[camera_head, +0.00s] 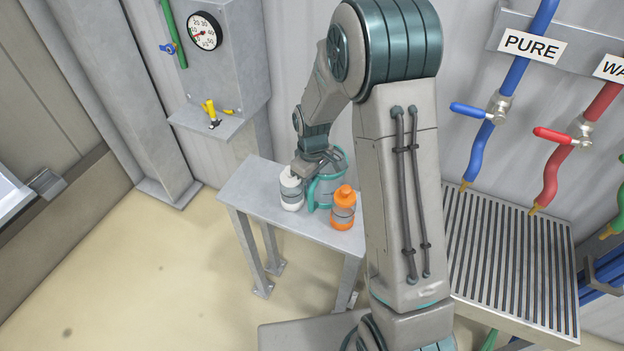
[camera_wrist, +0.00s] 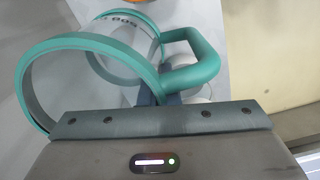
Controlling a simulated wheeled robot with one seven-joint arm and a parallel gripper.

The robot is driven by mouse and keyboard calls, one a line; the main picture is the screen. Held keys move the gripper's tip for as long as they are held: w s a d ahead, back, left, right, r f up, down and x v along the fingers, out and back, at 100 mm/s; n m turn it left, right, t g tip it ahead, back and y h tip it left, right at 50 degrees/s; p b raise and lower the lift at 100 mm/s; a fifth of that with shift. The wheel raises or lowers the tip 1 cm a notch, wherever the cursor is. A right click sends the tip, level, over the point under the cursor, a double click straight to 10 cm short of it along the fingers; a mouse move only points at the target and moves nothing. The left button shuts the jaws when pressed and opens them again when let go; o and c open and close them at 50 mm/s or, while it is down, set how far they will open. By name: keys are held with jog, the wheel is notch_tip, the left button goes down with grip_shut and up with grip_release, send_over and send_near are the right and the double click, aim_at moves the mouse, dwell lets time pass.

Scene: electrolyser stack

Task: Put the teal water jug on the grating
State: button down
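The teal water jug (camera_head: 325,190) stands on a small grey side table (camera_head: 255,196), between two bottles. In the wrist view its round teal rim (camera_wrist: 24,85) is at the left and its handle (camera_wrist: 208,58) is at the upper middle. My gripper (camera_head: 318,158) is at the jug, partly hidden. In the wrist view the dark fingers of my gripper (camera_wrist: 158,97) sit close together at the near end of the handle. Whether they grip it is hidden. The slatted grating (camera_head: 505,265) is at the right, with nothing on it.
A white bottle (camera_head: 291,192) stands left of the jug and an orange bottle (camera_head: 342,212) right of it, both close. Blue (camera_head: 482,140) and red (camera_head: 550,178) hoses hang over the grating, with a PURE sign (camera_head: 532,45) above.

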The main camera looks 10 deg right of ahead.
jog(key=shift+f, duration=0.2)
jog(key=c, duration=1.7)
grip_release()
jog(key=shift+r, duration=0.15)
